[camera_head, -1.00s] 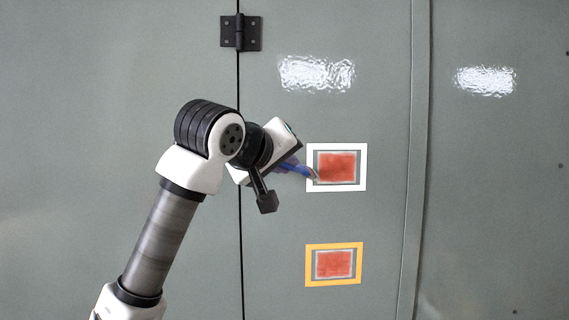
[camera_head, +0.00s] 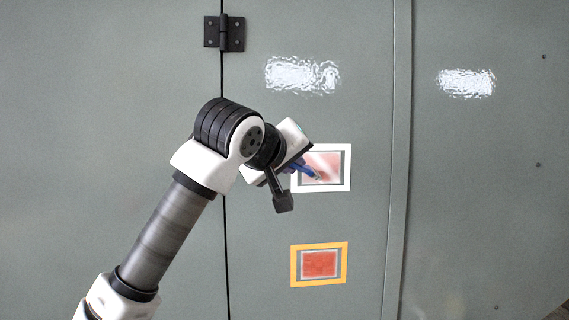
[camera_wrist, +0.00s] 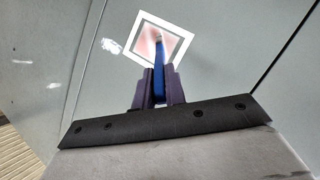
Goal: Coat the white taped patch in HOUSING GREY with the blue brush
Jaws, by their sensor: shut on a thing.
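The white taped patch (camera_head: 334,162) is on the grey cabinet door. Its inside is pale pink with whitish streaks and redder traces, and a grey band shows inside the white tape (camera_head: 348,170). My gripper (camera_wrist: 159,82) is shut on the blue brush (camera_wrist: 159,68), which also shows in the head view (camera_head: 302,168). The brush points at the patch, its bristle tip over the patch's lower middle in the head view; whether it touches cannot be told. My gripper hides part of the tape's left side in the head view.
A yellow-taped patch (camera_head: 344,263), red inside, is below on the same door. A black hinge (camera_head: 224,33) sits at upper left by the door seam. A raised vertical edge (camera_head: 400,140) runs right of the patches. Shiny glare spots lie above.

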